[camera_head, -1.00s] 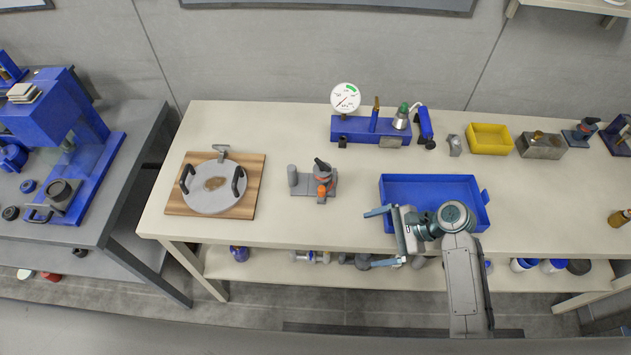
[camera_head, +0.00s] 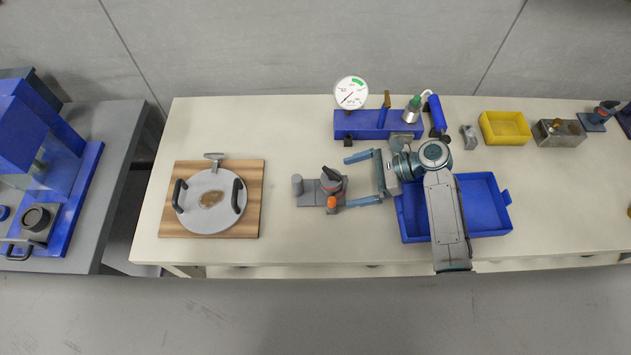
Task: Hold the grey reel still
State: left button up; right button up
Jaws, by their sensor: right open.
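A small grey fixture (camera_head: 309,198) stands on the bench near its middle. It has an upright grey cylinder (camera_head: 297,185) on its left, and a dark-topped part with an orange piece (camera_head: 331,203) on its right. I cannot tell surely which grey part is the reel. My right gripper (camera_head: 347,181) is open and empty, its two fingers pointing left. Its fingertips are close to the right side of the fixture, one beyond it and one nearer; whether they touch it I cannot tell. My left gripper is not in view.
A blue tray (camera_head: 486,231) lies under my right arm. A blue gauge stand (camera_head: 350,127) is behind the gripper. A grey disc with two handles (camera_head: 211,180) sits on a wooden board (camera_head: 250,222) at left. A yellow bin (camera_head: 505,128) is at back right.

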aim_at(327, 189)
jog(key=b+x, duration=0.4)
jog(key=b, duration=0.1)
jog(key=shift+s+a+f, duration=0.1)
jog(key=shift+s+f, duration=0.2)
jog(key=shift+f, duration=0.05)
jog(key=shift+w+a+f+b, duration=0.1)
jog(key=shift+a+f+b, duration=0.15)
jog(key=shift+a+b, duration=0.25)
jog(key=shift+a+p, duration=0.9)
jog(key=shift+a+f, duration=0.25)
jog(key=shift+a, duration=0.05)
jog(key=shift+a+f, duration=0.15)
jog(key=shift+a, duration=0.1)
jog(key=shift+a+f, duration=0.2)
jog(key=shift+f, duration=0.05)
jog(key=c, duration=0.7)
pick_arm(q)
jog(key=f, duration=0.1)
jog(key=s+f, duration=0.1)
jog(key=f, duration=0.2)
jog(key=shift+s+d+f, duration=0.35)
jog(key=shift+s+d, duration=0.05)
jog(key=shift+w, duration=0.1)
